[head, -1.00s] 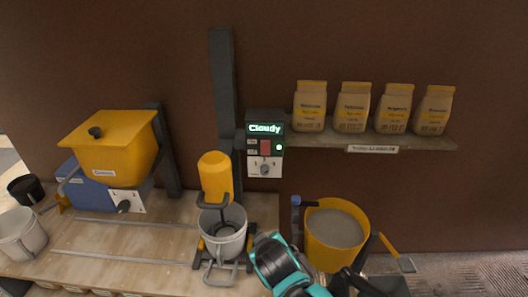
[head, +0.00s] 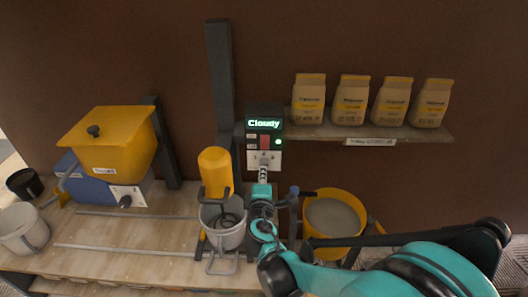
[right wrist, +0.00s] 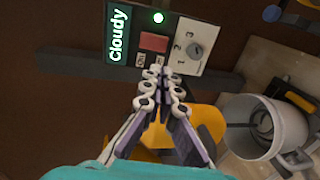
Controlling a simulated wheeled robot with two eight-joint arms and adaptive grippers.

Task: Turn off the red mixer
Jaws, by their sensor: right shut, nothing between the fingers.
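The mixer (head: 215,170) has a yellow motor head on a dark post, over a grey bucket (head: 236,238); I see no red mixer body. Its control box (head: 280,125) reads "Cloudy" and has a lit green lamp (head: 278,141), a red switch (head: 265,141) and a numbered knob. In the right wrist view the red switch (right wrist: 154,42) and knob (right wrist: 196,50) show clearly. My right gripper (head: 263,166) is shut and empty, its tips (right wrist: 160,73) just short of the red switch; I cannot tell whether they touch the box. My left gripper is out of view.
A yellow bucket (head: 313,245) of grey material stands right of the mixer. A shelf (head: 430,134) with several bags is at the upper right. A yellow hopper (head: 115,130) on a blue base and two pails stand at the left of the bench.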

